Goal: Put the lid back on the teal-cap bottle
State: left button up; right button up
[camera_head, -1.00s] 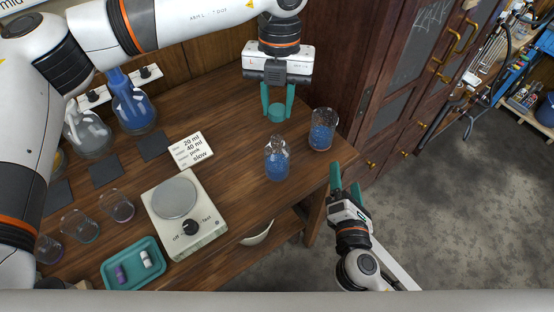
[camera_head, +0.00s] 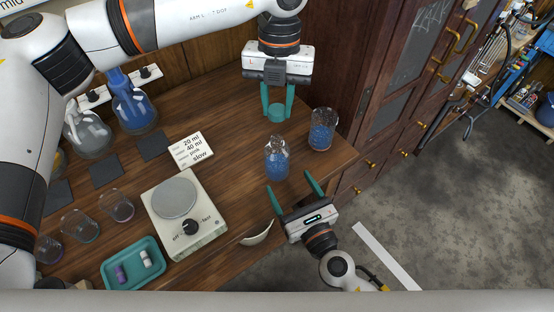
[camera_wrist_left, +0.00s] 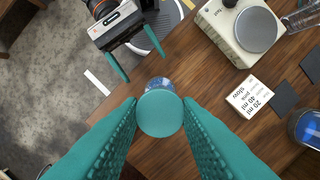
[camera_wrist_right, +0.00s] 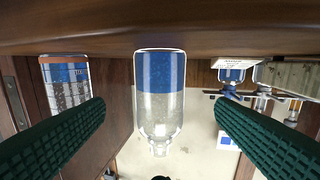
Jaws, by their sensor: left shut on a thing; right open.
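The bottle (camera_head: 277,162) stands upright near the table's right edge, its neck uncovered and blue contents low inside. My left gripper (camera_head: 277,114) is shut on the round teal lid (camera_wrist_left: 160,112), behind the bottle in the head view. In the left wrist view the lid partly hides the bottle (camera_wrist_left: 158,83). My right gripper (camera_head: 290,183) is open and empty, fingers pointing at the bottle from the table's front edge. In the right wrist view the bottle (camera_wrist_right: 160,90) appears inverted, ahead and between the spread fingers; no contact is visible.
A stirrer hotplate (camera_head: 188,215), a note card (camera_head: 190,150), a teal tray (camera_head: 133,265) and glassware lie left. A dark wooden cabinet (camera_head: 385,90) stands at the right. Table between card and bottle is clear.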

jog(key=x, duration=1)
jog(key=shift+s, duration=0.1)
jog(key=shift+c, duration=0.2)
jog(key=c, duration=1.4)
pick_arm(q)
send_over(277, 138)
jog(key=shift+w+f, duration=0.15)
jog(key=shift+f, duration=2.35)
pick_arm(e)
jog(key=shift+d, duration=0.1)
jog(key=shift+c, duration=0.2)
pick_arm(q)
jog(key=shift+f, duration=0.9)
jog(key=shift+f, duration=0.5)
